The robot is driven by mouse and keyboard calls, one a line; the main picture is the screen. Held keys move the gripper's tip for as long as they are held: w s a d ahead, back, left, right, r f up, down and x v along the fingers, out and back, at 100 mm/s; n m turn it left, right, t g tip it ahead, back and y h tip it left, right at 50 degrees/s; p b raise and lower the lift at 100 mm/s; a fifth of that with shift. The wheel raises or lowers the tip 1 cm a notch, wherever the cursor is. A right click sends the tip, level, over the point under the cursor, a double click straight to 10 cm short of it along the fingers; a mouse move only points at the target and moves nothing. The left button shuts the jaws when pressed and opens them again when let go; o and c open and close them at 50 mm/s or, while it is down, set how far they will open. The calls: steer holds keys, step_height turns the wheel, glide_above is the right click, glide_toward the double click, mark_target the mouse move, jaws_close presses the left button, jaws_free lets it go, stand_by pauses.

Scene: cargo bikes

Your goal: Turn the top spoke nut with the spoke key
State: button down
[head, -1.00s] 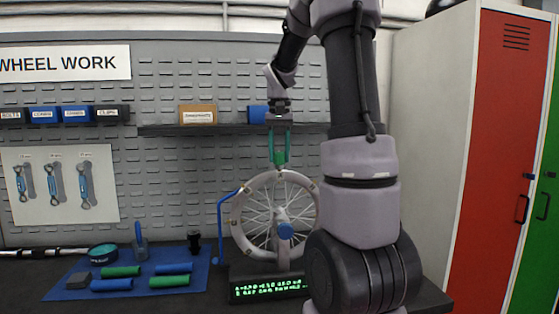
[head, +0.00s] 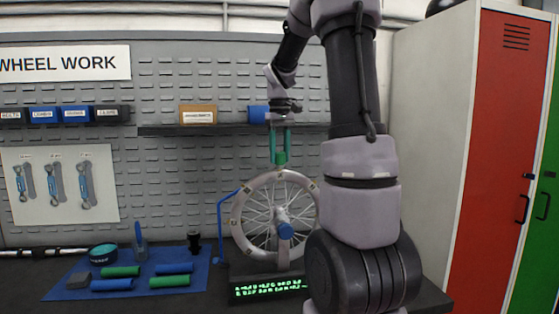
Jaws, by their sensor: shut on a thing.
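A spoked wheel (head: 240,215) stands upright in a truing stand on the bench, with small brass-coloured nuts along its pale rim. The top spoke nut is at the top of the rim, and the lower end of the tool hides it. My gripper (head: 280,143) points straight down above the wheel. Its green fingers are shut on a small green tool, the spoke key (head: 280,159), at the rim's top. I cannot tell whether the key is seated around the nut or only touching it.
A blue gauge arm (head: 220,228) stands left of the wheel, with a green-lit display (head: 270,288) below. A shelf (head: 200,130) with boxes is behind. A blue mat (head: 62,291) with grips and a tool cup lies left. A locker (head: 497,150) stands right.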

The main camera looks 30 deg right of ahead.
steer(key=n, duration=0.6)
steer(key=shift+f, duration=0.2)
steer(key=shift+d+r, duration=0.1)
steer(key=shift+r, duration=0.15)
stand_by(0.4)
steer(key=shift+r, duration=0.65)
